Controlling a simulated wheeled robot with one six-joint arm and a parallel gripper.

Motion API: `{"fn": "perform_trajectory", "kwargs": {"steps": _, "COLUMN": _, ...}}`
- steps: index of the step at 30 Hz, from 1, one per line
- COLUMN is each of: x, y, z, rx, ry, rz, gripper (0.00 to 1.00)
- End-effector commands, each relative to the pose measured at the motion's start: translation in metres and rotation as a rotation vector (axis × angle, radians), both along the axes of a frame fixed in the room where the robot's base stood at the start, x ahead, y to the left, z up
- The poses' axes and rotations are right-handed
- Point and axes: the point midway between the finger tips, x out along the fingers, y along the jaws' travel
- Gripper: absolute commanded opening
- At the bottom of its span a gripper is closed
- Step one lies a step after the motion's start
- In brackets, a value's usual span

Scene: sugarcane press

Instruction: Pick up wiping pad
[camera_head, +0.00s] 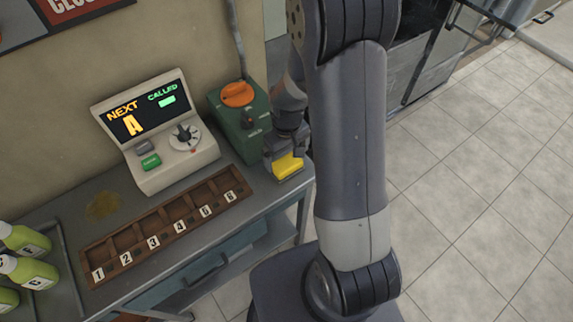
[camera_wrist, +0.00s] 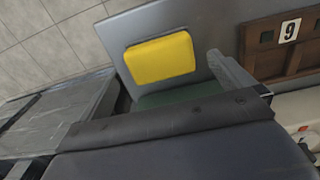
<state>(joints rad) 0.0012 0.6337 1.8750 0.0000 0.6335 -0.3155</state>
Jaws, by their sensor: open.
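The yellow wiping pad (camera_head: 287,166) lies on the grey counter near its right end. My gripper (camera_head: 284,152) is just above and behind the pad in the head view, partly hidden by my arm. The jaws are open, and I see no grip on the pad. In the wrist view, a pale grey finger (camera_wrist: 238,75) shows to the right of the pad.
A green box with an orange knob (camera_head: 238,110) stands close behind the pad. A wooden numbered rack (camera_head: 165,227) and a display console (camera_head: 178,160) are to the left. A brownish stain (camera_head: 103,206) marks the counter.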

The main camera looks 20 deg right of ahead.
Motion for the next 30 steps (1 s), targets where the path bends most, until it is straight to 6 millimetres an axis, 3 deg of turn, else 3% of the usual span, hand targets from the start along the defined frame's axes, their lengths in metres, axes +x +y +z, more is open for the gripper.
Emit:
{"fn": "perform_trajectory", "kwargs": {"steps": 13, "x": 0.001, "y": 0.001, "z": -0.044, "rx": 0.000, "ry": 0.002, "rz": 0.000, "gripper": 1.00}}
{"fn": "perform_trajectory", "kwargs": {"steps": 24, "x": 0.001, "y": 0.001, "z": -0.051, "rx": 0.000, "ry": -0.001, "rz": 0.000, "gripper": 1.00}}
{"fn": "perform_trajectory", "kwargs": {"steps": 30, "x": 0.001, "y": 0.000, "z": -0.051, "rx": 0.000, "ry": -0.001, "rz": 0.000, "gripper": 0.84}}
